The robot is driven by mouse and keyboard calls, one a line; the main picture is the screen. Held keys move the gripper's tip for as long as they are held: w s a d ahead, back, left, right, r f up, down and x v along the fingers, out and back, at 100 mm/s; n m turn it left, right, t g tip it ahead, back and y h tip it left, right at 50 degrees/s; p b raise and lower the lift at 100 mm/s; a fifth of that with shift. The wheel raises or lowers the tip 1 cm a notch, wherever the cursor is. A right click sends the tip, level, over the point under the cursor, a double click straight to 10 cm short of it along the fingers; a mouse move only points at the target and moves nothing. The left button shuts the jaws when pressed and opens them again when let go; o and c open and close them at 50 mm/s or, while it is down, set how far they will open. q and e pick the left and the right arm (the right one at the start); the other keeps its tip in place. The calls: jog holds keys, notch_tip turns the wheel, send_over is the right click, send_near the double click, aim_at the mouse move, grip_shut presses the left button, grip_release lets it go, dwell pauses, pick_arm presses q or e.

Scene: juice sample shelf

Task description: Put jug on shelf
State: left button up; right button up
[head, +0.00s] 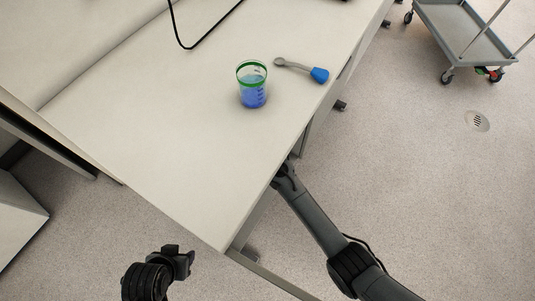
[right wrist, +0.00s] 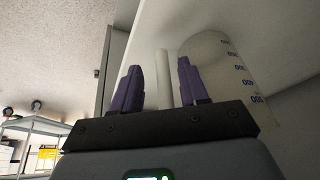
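In the right wrist view a pale translucent jug (right wrist: 215,62) with dark volume marks stands just beyond my right gripper (right wrist: 157,80). Its upright handle (right wrist: 163,65) shows in the gap between the two purple fingers, which are apart; I cannot tell how deep between them it is. In the head view my right arm reaches to the table's right edge, and its fingers and this jug are hidden below the tabletop. My left gripper (head: 185,260) is off the table's near left edge, empty; its finger gap is unclear. The shelf cannot be made out clearly.
A beaker with a green rim and blue liquid (head: 253,88) stands on the pale table (head: 180,130). A spoon-like tool with a blue end (head: 305,69) lies beside it. A black cable lies at the back. A grey cart (head: 465,40) stands on the floor far right.

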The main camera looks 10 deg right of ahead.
jog(key=shift+r, duration=0.25)
jog(key=p+v, duration=0.2)
jog(key=shift+s+r, duration=0.1)
jog(key=shift+r, duration=0.25)
jog(key=shift+s+r, duration=0.25)
jog(key=shift+r, duration=0.2)
jog(key=shift+s, duration=0.1)
